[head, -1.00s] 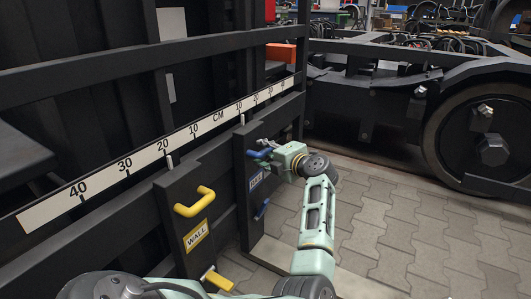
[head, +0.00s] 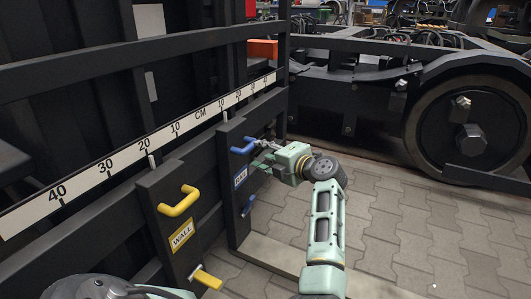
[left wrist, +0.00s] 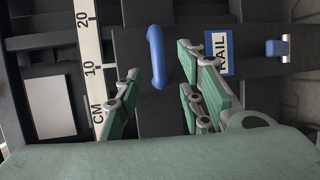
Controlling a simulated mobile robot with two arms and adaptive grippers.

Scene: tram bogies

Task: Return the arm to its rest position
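My left gripper (head: 264,152) is green and grey, and its fingers point toward the black frame. In the left wrist view its fingers (left wrist: 160,85) are spread with nothing between the pads. The blue handle (head: 243,146) on the RAIL post stands just beyond the fingertips. It also shows in the left wrist view (left wrist: 157,57), beyond the gap between the fingers and apart from them. My left arm (head: 323,225) reaches up from the bottom of the head view, bent at the wrist. My right gripper is not in view.
A yellow handle (head: 179,201) sits on the WALL post (head: 160,190), left of the RAIL post (head: 230,185). A white CM scale (head: 105,165) runs along the black frame. A tram bogie wheel (head: 470,130) stands at the right. Grey paving (head: 410,235) is clear.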

